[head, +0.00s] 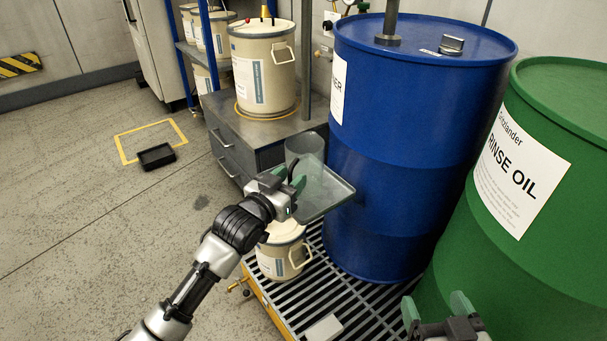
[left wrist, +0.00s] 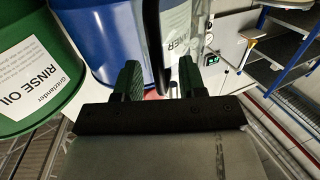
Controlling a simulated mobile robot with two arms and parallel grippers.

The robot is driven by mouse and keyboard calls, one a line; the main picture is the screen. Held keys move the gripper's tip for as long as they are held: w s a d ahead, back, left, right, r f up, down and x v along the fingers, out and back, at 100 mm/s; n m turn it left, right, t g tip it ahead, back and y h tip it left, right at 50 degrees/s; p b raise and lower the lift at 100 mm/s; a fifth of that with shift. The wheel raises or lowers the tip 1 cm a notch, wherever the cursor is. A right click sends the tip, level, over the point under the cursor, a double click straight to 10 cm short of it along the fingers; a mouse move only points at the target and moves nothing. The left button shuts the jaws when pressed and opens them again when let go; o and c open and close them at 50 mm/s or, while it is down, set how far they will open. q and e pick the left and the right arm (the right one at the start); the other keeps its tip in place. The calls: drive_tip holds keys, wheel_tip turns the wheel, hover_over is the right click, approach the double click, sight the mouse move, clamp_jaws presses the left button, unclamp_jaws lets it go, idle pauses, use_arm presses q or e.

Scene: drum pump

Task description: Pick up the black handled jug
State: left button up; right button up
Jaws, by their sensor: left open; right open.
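The jug (head: 304,147) is a clear, see-through vessel with a black handle (head: 298,172), in front of the blue drum in the head view. My left gripper (head: 284,183) is at the handle with its green fingers open. In the left wrist view the black handle (left wrist: 154,45) runs as an upright strip between the two spread fingers (left wrist: 159,78), with a gap on each side. The jug's lower part is hidden behind my gripper and a see-through grey plate (head: 335,192). My right gripper (head: 437,308) is open and empty at the bottom, by the green drum.
A blue drum (head: 400,130) and a green drum (head: 560,220) stand close on the right. A cream pail (head: 275,262) stands on the slatted grating below my left gripper. Another pail (head: 262,75) sits on a grey cabinet (head: 262,128). The floor at left is mostly clear, with a black tray (head: 156,156).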

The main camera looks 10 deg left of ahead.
use_arm(q)
drive_tip(key=shift+w, duration=0.15)
clamp_jaws()
drive_tip(key=shift+r, duration=0.1)
idle(0.3)
